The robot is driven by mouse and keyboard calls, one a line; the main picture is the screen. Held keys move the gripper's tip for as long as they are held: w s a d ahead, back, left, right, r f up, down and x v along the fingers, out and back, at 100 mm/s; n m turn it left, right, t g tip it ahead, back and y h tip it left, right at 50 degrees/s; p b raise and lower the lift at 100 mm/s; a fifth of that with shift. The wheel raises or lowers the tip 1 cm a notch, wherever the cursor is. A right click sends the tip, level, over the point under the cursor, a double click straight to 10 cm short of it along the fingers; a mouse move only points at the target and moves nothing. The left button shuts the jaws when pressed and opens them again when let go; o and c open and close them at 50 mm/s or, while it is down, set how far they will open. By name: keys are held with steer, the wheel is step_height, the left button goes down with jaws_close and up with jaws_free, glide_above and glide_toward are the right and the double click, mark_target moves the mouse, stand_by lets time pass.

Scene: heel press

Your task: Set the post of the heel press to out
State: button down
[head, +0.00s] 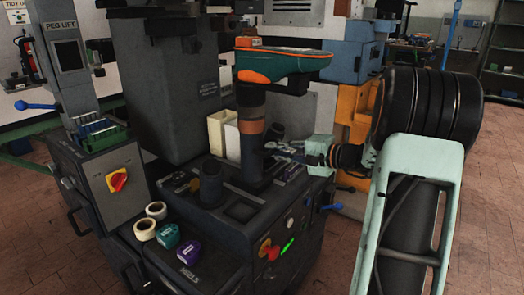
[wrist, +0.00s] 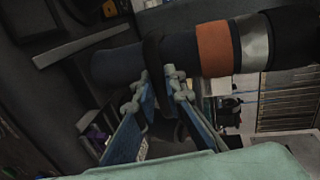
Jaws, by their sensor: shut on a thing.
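The post (head: 251,155) of the heel press (head: 222,215) stands upright in the middle of the head view, dark with an orange-brown band. An orange and green shoe-like form (head: 280,65) sits on its top. My gripper (head: 279,150) reaches in from the right at the post's lower part. In the wrist view the post (wrist: 118,67) runs across the picture, with orange and silver bands to the right. There my gripper (wrist: 160,80) is shut on a dark part of the post, beside a black ring. The exact contact is too dark to make out.
A short dark cylinder (head: 210,184) stands left of the post. White bins (head: 218,134) are behind it.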

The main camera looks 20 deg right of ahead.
steer(key=s+d, duration=0.2)
steer(key=s, duration=0.1)
steer(key=shift+s+d+f+b, duration=0.1)
steer(key=shift+d+b, duration=0.1)
steer(key=shift+b, duration=0.15)
steer(key=c, duration=2)
jaws_free()
steer(key=shift+s+d, duration=0.1)
steer(key=v, duration=1.2)
